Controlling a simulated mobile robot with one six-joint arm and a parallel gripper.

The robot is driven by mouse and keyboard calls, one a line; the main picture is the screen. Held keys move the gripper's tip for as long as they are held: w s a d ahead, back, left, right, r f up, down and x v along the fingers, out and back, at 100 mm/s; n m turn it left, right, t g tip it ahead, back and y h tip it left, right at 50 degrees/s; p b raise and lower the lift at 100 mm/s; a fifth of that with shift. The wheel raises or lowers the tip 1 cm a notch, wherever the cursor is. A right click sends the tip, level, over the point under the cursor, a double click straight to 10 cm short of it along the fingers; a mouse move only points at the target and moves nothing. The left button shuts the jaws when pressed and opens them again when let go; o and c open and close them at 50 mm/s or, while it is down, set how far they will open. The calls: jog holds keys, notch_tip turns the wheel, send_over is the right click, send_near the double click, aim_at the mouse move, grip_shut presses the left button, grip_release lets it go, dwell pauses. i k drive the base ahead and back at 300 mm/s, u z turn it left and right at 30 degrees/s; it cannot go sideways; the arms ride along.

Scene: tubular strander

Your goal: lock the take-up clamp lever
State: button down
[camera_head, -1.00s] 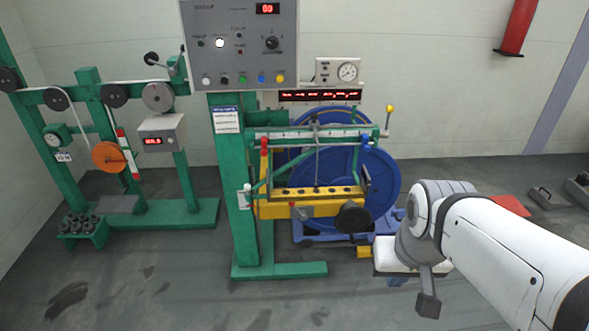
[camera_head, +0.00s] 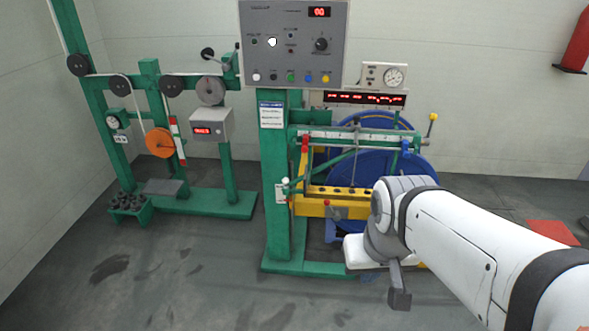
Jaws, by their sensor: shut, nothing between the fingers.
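The blue take-up reel (camera_head: 345,165) stands behind a green and yellow frame, its right part hidden by my arm. A lever with a yellow knob (camera_head: 433,117) stands upright and slightly tilted at the reel's upper right. I cannot tell which is the clamp lever, or whether either is locked. My arm comes in from the right, with its grey joint in front of the beam's right end. I cannot make out my gripper's fingers. Neither knob is visibly touched.
A green post (camera_head: 275,185) carries a grey control panel (camera_head: 292,40). A green stand with pulleys and an orange wheel (camera_head: 160,142) is at the left. A red plate (camera_head: 551,232) lies on the floor at the right. The front left floor is clear.

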aim_at(336, 216)
jog(key=u, duration=0.15)
jog(key=i, duration=1)
jog(key=u, duration=0.05)
